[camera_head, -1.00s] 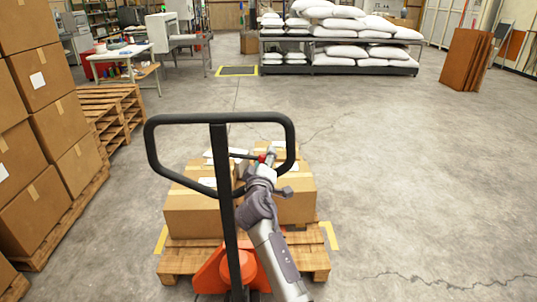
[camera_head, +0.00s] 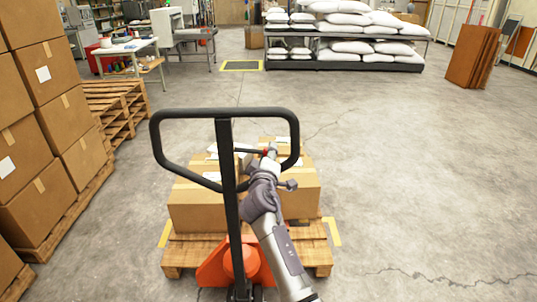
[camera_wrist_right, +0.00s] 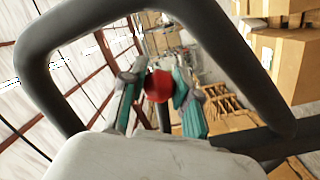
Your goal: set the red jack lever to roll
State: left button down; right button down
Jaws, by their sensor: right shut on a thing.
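The red jack lever's knob (camera_wrist_right: 158,86) shows between the fingers of my right gripper (camera_wrist_right: 158,88) in the right wrist view. In the head view a small bit of red (camera_head: 266,152) shows at the same gripper (camera_head: 268,154), inside the loop of the black pallet jack handle (camera_head: 226,112). The right gripper is shut on the knob. The lever's thin dark rod (camera_head: 248,151) runs from the knob to the handle post. The lever's exact setting cannot be told. My left gripper is not in view.
The orange jack base (camera_head: 215,270) sits at a wooden pallet (camera_head: 180,258) with cardboard boxes (camera_head: 195,207) on it. Stacked boxes (camera_head: 65,115) stand on the left. White sacks (camera_head: 350,47) lie on a rack at the back. The floor on the right is clear.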

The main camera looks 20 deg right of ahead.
jog(key=shift+d+r+n+p, duration=0.1)
jog(key=shift+r+n+p, duration=0.2)
jog(key=shift+r+n, duration=0.45)
jog(key=c, duration=0.8)
grip_release()
